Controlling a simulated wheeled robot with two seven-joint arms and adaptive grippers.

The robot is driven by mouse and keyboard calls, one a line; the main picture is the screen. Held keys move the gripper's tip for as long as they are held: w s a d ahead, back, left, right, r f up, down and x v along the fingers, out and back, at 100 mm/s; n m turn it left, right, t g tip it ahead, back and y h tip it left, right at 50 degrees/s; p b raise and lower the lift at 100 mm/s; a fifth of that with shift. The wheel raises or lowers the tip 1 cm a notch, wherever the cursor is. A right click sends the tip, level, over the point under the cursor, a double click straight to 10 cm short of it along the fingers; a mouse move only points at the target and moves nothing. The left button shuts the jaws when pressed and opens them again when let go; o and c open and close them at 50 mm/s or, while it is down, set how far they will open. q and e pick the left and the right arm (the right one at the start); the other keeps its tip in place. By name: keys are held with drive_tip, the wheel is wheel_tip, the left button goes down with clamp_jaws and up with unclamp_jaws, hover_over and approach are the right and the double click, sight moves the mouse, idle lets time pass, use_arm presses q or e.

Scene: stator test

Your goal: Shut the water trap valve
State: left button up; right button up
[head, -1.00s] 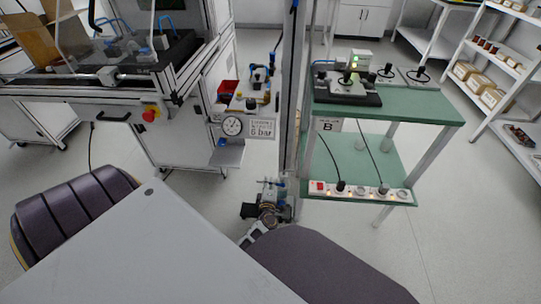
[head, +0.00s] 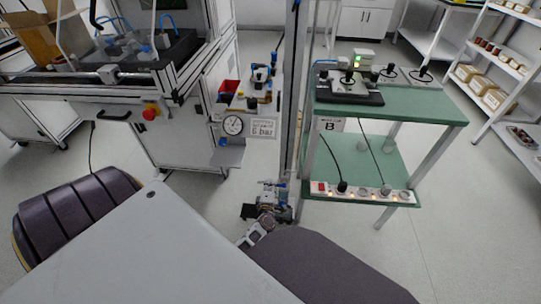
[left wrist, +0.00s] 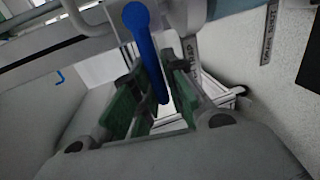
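The water trap valve's blue lever (left wrist: 146,50) shows in the left wrist view, hanging down at a slight slant from its rounded top end. A tag partly reading "TRAP" hangs just to its right. My left gripper (left wrist: 152,98) has its green-padded fingers spread, one on each side of the lever's lower part. I cannot tell whether either pad touches it. In the head view my left gripper (head: 274,200) is low beside the grey upright post, small and partly hidden among dark fittings. My right gripper is not in view.
A green two-level bench (head: 400,103) with a lit power strip (head: 365,192) stands to the right. The post (head: 293,90) rises close by. Open floor lies at the right.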

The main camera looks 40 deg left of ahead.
use_arm(q)
drive_tip(key=o, duration=0.4)
drive_tip(key=shift+f, duration=0.1)
drive_tip(key=shift+c, duration=0.2)
drive_tip(key=shift+r, duration=0.2)
